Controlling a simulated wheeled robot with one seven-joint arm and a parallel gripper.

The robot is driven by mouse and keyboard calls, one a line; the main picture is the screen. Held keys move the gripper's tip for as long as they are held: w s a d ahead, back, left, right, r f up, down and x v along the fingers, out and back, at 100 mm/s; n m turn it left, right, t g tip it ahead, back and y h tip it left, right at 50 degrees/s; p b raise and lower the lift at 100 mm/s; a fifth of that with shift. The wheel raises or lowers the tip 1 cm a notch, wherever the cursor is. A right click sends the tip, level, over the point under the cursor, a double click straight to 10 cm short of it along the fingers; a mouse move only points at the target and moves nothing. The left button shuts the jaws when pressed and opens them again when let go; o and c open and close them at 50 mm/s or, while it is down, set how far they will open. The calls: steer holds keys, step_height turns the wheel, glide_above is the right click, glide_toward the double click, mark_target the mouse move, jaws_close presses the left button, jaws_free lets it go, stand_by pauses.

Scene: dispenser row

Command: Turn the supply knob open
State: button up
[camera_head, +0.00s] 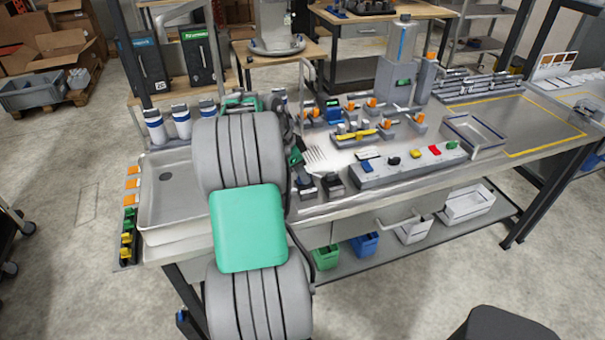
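A long grey control box (405,170) lies along the front of the bench. Its top carries a black knob (393,161), a yellow one (415,153), a red one (434,150) and a green one (452,145). Behind it are a yellow lever (355,134) and several orange-handled fittings (371,103). I cannot tell which of these is the supply knob, or its setting. My gripper (298,158) is over the bench, left of the control box and apart from its knobs. My arm hides much of it, and its fingers are too unclear to read.
A grey sink tray (168,185) is at the bench's left, partly behind my arm. A tall grey dispenser (394,75) stands at the back. An open-topped tray (474,134) sits right of the control box. The yellow-outlined area (530,115) at right is mostly clear.

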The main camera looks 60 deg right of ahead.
jaws_close()
steer(key=shift+f+n+b, duration=0.1)
steer(key=shift+n+b, duration=0.2)
steer(key=shift+b, duration=0.05)
steer(key=n+t+h+b, duration=0.1)
steer(key=n+b, duration=0.2)
steer(key=shift+s, duration=0.1)
steer(key=n+t+b, duration=0.2)
steer(key=n, duration=0.3)
steer(key=shift+s+b, duration=0.15)
steer(key=shift+b, duration=0.25)
steer(key=n+t, duration=0.1)
steer(key=n, duration=0.1)
steer(key=n+b, duration=0.1)
steer(key=n, duration=0.1)
steer(key=shift+s+n+t, duration=0.2)
steer(key=shift+n+t, duration=0.1)
steer(key=shift+t, duration=0.1)
steer(key=n, duration=0.2)
steer(key=n+t, duration=0.1)
steer(key=n, duration=0.1)
steer(key=shift+n+t+y, duration=0.3)
steer(key=shift+y, duration=0.1)
steer(key=o, duration=0.5)
jaws_free()
